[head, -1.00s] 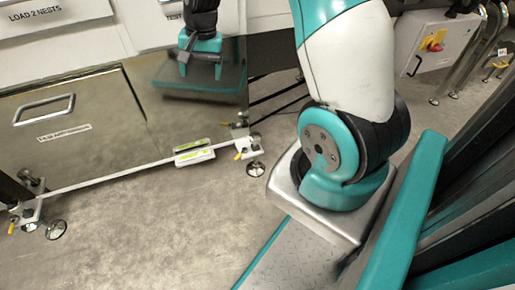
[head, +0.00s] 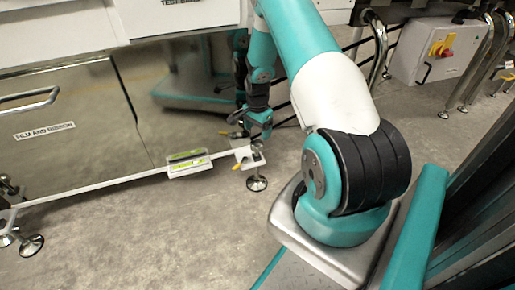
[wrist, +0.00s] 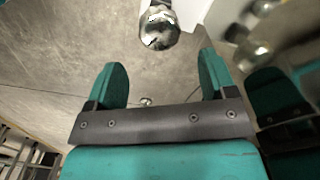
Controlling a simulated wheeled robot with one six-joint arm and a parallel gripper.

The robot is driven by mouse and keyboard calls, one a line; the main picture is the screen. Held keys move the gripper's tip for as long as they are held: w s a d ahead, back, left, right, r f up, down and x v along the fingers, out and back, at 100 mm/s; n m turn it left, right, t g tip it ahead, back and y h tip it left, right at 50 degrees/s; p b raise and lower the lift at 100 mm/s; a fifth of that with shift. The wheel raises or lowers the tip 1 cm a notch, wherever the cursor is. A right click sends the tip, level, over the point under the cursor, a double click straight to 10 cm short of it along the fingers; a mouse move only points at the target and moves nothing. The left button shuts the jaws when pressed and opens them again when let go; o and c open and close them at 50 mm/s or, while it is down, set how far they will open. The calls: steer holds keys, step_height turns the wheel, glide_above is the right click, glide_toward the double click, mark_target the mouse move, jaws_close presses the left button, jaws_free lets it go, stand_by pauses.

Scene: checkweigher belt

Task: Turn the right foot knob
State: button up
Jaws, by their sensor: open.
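The right foot (head: 257,183) of the steel cabinet is a shiny metal levelling foot under a white corner bracket (head: 246,156) with yellow tabs. In the wrist view a shiny rounded metal part (wrist: 159,32), which looks like its knob, is at the top, beyond the fingertips and in line with the gap between them. My gripper (head: 262,124) is low beside the cabinet's right corner, just above the bracket in the head view. In the wrist view my gripper (wrist: 162,75) has its two teal fingers spread, with nothing between them.
Another foot (head: 31,244) is at the left. Steel tube legs (head: 376,50) stand behind my arm. The concrete floor ahead is clear.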

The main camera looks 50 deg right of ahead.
mark_target(258, 142)
step_height(258, 142, down, 7)
steer(key=shift+r+b, duration=0.15)
steer(key=shift+b, duration=1.05)
steer(key=c, duration=0.9)
